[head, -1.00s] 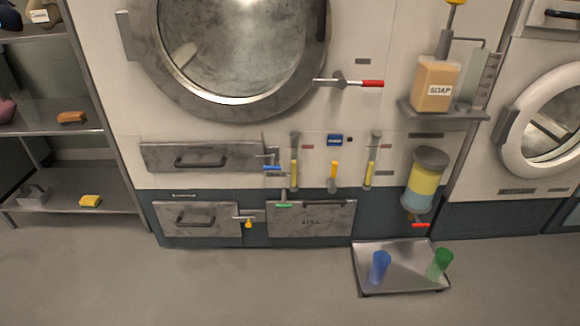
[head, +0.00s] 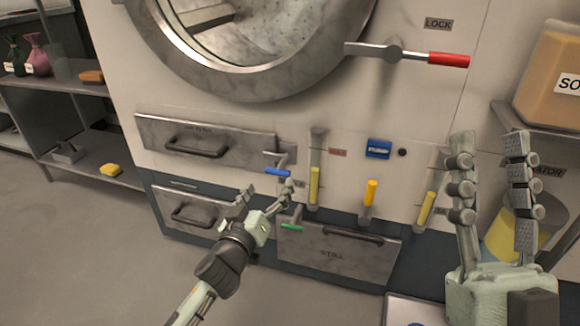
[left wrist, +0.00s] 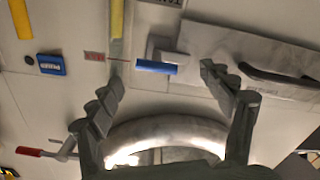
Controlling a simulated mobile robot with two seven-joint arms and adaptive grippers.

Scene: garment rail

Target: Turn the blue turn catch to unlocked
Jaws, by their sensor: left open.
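The blue turn catch (head: 277,171) is on the machine front, at the right end of the upper drawer. Its blue handle lies roughly level, attached to a grey metal stem. My left gripper (head: 265,192) is open just below and in front of it. In the left wrist view the blue handle (left wrist: 156,67) shows between the two spread fingertips of the left gripper (left wrist: 160,75). I see no contact. My right gripper (head: 488,138) is open and empty at the right, in front of the machine.
A green-handled catch (head: 291,227) sits just below, by the lower panel (head: 335,258). A yellow-filled gauge tube (head: 314,185) is close to the right. The upper drawer (head: 190,142) is at the left. A red-handled lever (head: 448,60) is higher up, beside the round door (head: 265,85).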

